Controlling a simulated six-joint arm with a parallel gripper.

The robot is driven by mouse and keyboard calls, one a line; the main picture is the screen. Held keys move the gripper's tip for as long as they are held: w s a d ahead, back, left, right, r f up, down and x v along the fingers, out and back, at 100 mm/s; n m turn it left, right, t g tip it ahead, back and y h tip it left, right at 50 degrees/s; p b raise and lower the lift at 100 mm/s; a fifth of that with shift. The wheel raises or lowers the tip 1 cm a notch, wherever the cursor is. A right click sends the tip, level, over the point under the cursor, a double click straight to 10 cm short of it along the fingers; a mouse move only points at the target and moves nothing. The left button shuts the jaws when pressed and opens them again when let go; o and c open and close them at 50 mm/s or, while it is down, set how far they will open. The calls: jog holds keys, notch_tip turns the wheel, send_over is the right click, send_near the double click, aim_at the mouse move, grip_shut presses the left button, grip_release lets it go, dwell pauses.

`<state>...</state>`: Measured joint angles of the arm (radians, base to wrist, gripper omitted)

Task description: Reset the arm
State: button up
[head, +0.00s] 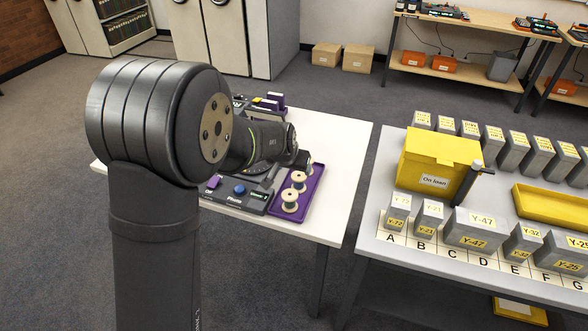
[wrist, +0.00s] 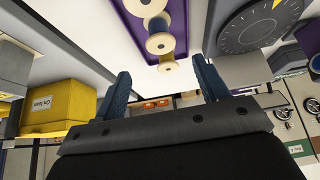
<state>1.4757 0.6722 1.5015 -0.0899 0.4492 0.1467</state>
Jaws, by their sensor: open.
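My gripper (wrist: 163,88) shows in the wrist view with its two blue fingers spread apart and nothing between them. In the head view my arm reaches over the white table (head: 338,137), and its joint hides much of the wrist; I cannot make out the fingers there. A purple tray (head: 311,189) with spools, including a front spool (head: 290,200), lies on the white table close to my wrist. The tray (wrist: 128,28) and spools (wrist: 159,42) also show in the wrist view, which looks upside down, beyond the fingers.
On the grey table (head: 390,262) at right stand a yellow "On loan" box (head: 425,160), several grey labelled boxes (head: 475,228) and a yellow tray (head: 550,205). A dark control panel with a blue button (head: 239,190) lies beside the purple tray. A gap separates the tables.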

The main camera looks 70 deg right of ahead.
aim_at(298, 177)
dwell(0.3)
jog(key=x, duration=1.2)
jog(key=shift+f, duration=0.2)
jog(key=shift+r, duration=0.2)
